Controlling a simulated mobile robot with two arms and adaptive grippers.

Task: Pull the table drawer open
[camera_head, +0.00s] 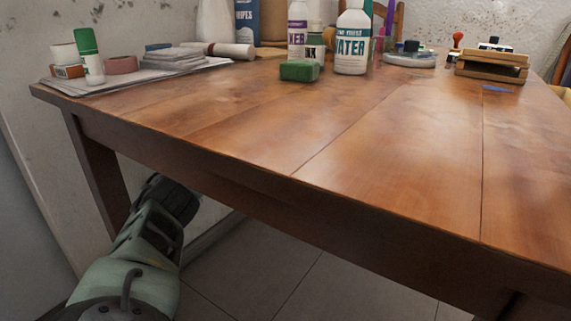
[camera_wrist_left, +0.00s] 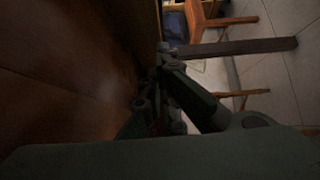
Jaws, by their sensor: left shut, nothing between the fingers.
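The wooden table (camera_head: 330,140) fills much of the head view. Its dark front apron (camera_head: 250,190) runs from the left down to the lower right. I cannot make out a separate drawer front or handle. My left arm reaches up from the lower left, its dark wrist end below the apron; the fingers are hidden in this view. In the left wrist view, my left gripper (camera_wrist_left: 165,62) looks shut and empty, close beside a large dark brown wooden surface (camera_wrist_left: 70,80). I cannot tell whether it touches that surface. My right gripper is out of view.
Several items stand along the back of the tabletop, including a white bottle (camera_head: 351,42), a green block (camera_head: 299,71), a glue stick (camera_head: 89,56) and a wooden rack (camera_head: 491,66). A table leg (camera_head: 98,175) is near my left arm. The tiled floor (camera_head: 320,285) below is clear.

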